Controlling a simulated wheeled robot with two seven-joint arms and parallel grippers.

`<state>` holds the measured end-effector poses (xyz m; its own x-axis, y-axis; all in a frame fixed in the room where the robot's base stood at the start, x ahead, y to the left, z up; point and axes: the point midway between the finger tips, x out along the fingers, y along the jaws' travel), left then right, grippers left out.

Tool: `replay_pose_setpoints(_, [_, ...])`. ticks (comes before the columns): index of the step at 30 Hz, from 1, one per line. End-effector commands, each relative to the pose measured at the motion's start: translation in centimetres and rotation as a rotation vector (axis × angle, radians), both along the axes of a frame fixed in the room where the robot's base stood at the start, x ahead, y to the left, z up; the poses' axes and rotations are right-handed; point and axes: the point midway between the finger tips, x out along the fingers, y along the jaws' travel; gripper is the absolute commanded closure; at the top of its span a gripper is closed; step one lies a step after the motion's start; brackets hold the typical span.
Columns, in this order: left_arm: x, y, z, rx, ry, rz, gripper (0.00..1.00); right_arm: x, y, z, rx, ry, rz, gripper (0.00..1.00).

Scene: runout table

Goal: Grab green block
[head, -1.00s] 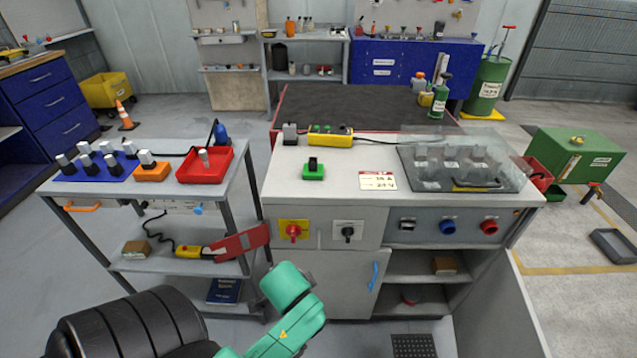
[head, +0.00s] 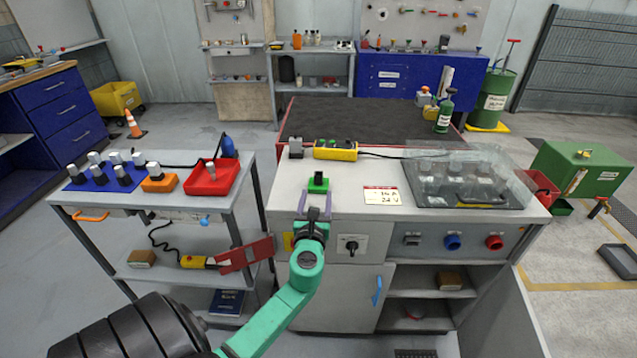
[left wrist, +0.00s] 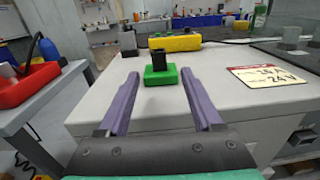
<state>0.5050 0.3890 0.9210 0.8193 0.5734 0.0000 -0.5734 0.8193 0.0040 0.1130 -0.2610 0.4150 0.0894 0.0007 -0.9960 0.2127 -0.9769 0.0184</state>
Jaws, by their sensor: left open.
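The green block (head: 318,187) with a black upright piece on top sits on the light grey top of the cabinet, near its front left. It also shows in the left wrist view (left wrist: 161,76), ahead of and between the finger lines. My left gripper (head: 315,203) has its purple fingers apart, pointing at the block from the front edge. In the left wrist view the gripper (left wrist: 166,90) is empty, and the block appears at or just beyond the fingertips. Whether the fingers flank it is hard to tell. My right gripper is not in view.
A yellow box (head: 336,153) with buttons stands behind the block. A white label card (head: 381,196) lies to its right, then a clear-covered tray (head: 468,182). A cart with a red tray (head: 212,178) stands left. The counter around the block is clear.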

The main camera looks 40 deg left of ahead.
Motion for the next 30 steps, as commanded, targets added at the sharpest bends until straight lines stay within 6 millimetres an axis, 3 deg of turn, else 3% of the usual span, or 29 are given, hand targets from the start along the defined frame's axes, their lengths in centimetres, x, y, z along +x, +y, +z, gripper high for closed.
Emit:
replay_pose_setpoints(12, [5.4,4.0,0.0,-0.003,-0.003,0.001,0.34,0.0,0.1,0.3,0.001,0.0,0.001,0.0])
replay_pose_setpoints(19, [5.8,4.2,-0.1,-0.004,-0.001,0.0,0.34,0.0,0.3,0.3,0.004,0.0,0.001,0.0])
replay_pose_setpoints(20, [5.7,4.2,-0.1,-0.004,-0.001,0.0,0.41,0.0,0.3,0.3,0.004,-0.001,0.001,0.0])
replay_pose_setpoints(24, [5.7,4.2,-0.1,-0.004,-0.001,0.0,0.95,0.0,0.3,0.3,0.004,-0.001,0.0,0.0])
replay_pose_setpoints(25, [5.7,4.2,-0.1,-0.004,-0.001,0.0,1.0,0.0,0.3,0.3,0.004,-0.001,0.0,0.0])
replay_pose_setpoints(30, [5.7,4.2,0.0,-0.003,-0.002,0.001,1.0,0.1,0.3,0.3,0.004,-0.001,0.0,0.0])
